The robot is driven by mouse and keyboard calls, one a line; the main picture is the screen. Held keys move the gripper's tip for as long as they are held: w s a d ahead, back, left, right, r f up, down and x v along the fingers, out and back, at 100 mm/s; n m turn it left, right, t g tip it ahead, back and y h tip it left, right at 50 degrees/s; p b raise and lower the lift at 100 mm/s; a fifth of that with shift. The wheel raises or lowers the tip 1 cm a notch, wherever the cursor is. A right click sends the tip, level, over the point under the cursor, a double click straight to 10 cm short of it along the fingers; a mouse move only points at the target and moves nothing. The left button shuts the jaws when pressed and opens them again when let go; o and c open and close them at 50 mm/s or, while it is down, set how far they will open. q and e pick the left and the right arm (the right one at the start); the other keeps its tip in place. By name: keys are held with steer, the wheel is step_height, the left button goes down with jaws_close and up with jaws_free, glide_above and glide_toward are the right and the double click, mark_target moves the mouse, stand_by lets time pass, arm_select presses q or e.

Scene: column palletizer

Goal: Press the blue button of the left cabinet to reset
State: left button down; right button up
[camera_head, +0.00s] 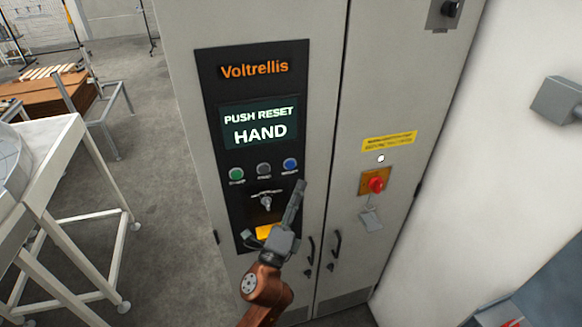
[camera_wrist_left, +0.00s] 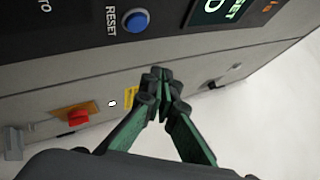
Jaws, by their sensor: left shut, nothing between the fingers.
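The left cabinet (camera_head: 195,60) has a black panel whose screen (camera_head: 259,124) reads "PUSH RESET HAND". Below the screen are a green button (camera_head: 236,174), a grey button (camera_head: 263,169) and the blue button (camera_head: 290,164) at the right end of the row. In the left wrist view the blue button (camera_wrist_left: 136,20) sits beside the label "RESET". My left gripper (camera_head: 300,184) is shut and empty, its tips just below and right of the blue button in the head view. In the left wrist view its tips (camera_wrist_left: 162,73) appear apart from the button. My right gripper is not in view.
A rotary switch (camera_head: 265,200) is under the buttons. The right cabinet door has a red emergency knob (camera_head: 376,184) and a yellow label (camera_head: 389,141). Door handles (camera_head: 335,243) stick out low down. A white frame table (camera_head: 60,170) stands left, with open floor between.

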mark_target(290, 165)
arm_select(q)
steer(key=w, duration=0.1)
steer(key=w+a, duration=0.1)
steer(key=w, duration=0.3)
steer(key=shift+w+a+b, duration=0.15)
steer(key=shift+a+b, duration=0.2)
steer(key=shift+b, duration=0.05)
stand_by(0.6)
steer(key=shift+w, duration=0.15)
stand_by(0.4)
steer(key=shift+w+a, duration=0.1)
steer(key=shift+w, duration=0.15)
steer(key=shift+w+a, duration=0.15)
steer(key=shift+w, duration=0.2)
stand_by(0.7)
steer(key=shift+s, duration=0.15)
steer(key=shift+s+d, duration=0.2)
steer(key=shift+s, duration=0.45)
